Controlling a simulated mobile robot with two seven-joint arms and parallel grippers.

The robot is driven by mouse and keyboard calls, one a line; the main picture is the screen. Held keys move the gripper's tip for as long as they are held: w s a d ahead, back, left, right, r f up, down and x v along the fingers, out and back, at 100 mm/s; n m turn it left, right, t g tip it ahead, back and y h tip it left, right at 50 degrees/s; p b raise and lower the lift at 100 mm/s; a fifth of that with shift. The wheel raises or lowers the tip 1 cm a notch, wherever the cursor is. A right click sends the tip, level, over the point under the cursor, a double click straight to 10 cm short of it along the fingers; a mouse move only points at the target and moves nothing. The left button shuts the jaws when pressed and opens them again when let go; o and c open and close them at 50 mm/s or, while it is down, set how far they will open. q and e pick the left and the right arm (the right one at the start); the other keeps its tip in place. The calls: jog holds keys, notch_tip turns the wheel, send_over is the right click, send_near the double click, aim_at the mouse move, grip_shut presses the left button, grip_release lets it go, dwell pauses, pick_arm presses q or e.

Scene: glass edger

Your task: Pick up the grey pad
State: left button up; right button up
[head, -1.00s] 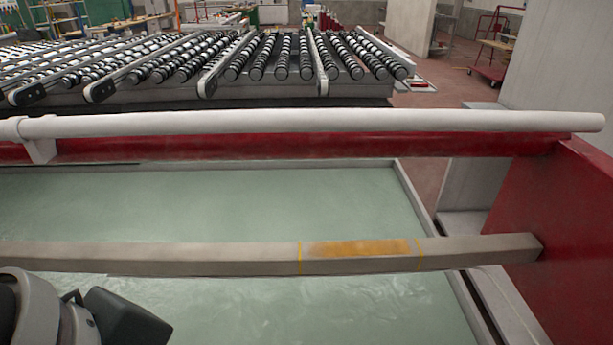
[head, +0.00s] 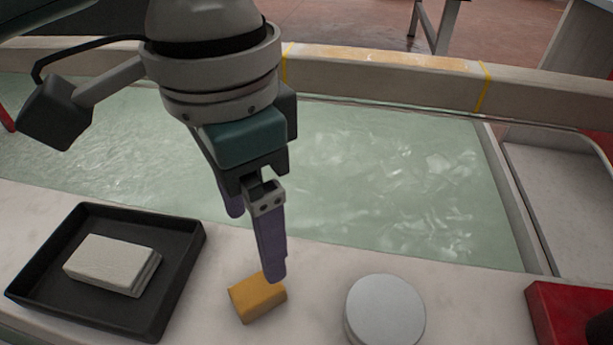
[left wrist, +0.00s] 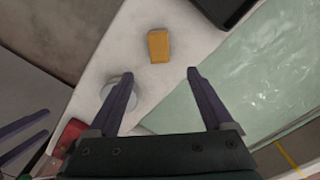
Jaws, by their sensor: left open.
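The grey pad (head: 108,264) is a pale grey block lying in a black tray (head: 178,290) at the lower left of the head view. My left gripper (head: 256,246) is open and empty, pointing down to the right of the tray. In the head view one fingertip overlaps a yellow-orange block (head: 256,299). In the left wrist view its fingers (left wrist: 160,73) are apart with nothing between them; the tray's edge (left wrist: 225,8) shows at the top, and the pad is out of view. Two purple fingers of my right gripper (left wrist: 47,122) show apart at the left.
A round grey-white disc (head: 386,312) stands right of the yellow block (left wrist: 158,46) on the pale ledge (head: 320,290). A red object (head: 565,315) is at the lower right. Behind the ledge lies a greenish water basin (head: 390,190), with a beam (head: 540,92) beyond it.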

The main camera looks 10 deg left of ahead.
pick_arm(q)
jog(key=b, duration=0.2)
send_over(261, 286)
notch_tip(261, 286, down, 5)
jog(key=shift+w+r, duration=0.15)
jog(key=shift+r, duration=0.05)
notch_tip(261, 286, down, 5)
jog(key=shift+f+b, duration=0.1)
jog(key=shift+b, duration=1.1)
jog(key=shift+c, duration=0.5)
grip_shut()
jog(key=a+r+n+p, duration=0.3)
jog(key=r+p, duration=0.8)
jog(key=r, duration=0.7)
jog(key=w+a+r+n+p, duration=0.1)
jog(key=a+r+n+p, duration=0.15)
jog(key=r+p, duration=1.25)
jog(key=a+r+n+p, duration=0.3)
jog(key=r+p, duration=0.4)
jog(key=r, duration=1.5)
jog(key=s+r+p, duration=0.2)
jog(key=r+p, duration=1.5)
jog(key=p, duration=0.2)
jog(key=s+r+p, duration=0.3)
jog(key=r+p, duration=1.5)
jog(key=shift+s+r+n+p, duration=0.25)
jog(key=shift+r+n+p, duration=0.1)
jog(key=shift+n, duration=0.1)
